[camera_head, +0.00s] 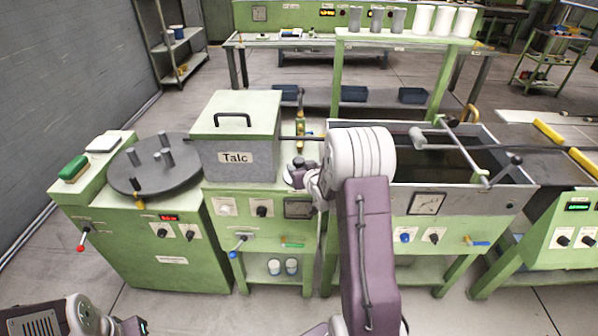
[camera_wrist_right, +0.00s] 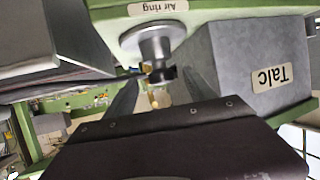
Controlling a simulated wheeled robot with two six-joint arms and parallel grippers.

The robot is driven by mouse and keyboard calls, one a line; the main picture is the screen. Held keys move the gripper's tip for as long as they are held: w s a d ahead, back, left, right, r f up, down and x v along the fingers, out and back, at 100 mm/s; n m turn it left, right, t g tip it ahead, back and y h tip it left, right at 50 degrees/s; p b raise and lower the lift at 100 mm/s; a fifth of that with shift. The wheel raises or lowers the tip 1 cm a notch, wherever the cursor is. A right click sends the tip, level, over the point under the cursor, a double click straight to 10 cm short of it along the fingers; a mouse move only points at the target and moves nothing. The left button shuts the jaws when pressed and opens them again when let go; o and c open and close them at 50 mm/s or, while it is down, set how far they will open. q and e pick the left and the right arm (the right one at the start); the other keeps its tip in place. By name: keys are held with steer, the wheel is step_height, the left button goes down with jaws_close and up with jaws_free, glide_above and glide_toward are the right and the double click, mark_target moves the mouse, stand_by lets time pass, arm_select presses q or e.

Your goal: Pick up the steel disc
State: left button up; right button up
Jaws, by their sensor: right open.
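In the right wrist view a silver, round, flanged piece (camera_wrist_right: 153,40) with a black knob sits beside the "Air ring" label; it looks like the steel disc, though I cannot be sure. My right gripper (camera_wrist_right: 155,88) is open, its dark fingers either side of the knob's line, with no clear contact.
A dark round plate with pegs (camera_head: 180,178) is farther left. A metal tank (camera_head: 465,195) with a bar across it is to the right. A brass fitting (camera_head: 300,122) rises behind the gripper.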

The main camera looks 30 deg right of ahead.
mark_target(301, 165)
steer(key=x, duration=0.4)
steer(key=shift+w+f, duration=0.15)
steer(key=shift+w, duration=0.2)
steer(key=shift+s, duration=0.15)
steer(key=shift+c, duration=0.5)
steer(key=c, duration=0.5)
jaws_close()
steer(key=shift+r, duration=0.25)
steer(key=r, duration=0.4)
steer(key=shift+d+r+p, duration=0.25)
steer(key=shift+d+p, duration=0.05)
steer(key=shift+d, duration=0.1)
steer(key=s+d+r+p, duration=0.2)
steer(key=d+r, duration=0.4)
steer(key=d, duration=0.4)
steer(key=shift+d+r+p, duration=0.2)
steer(key=shift+d+p, duration=0.2)
steer(key=shift+p, duration=0.25)
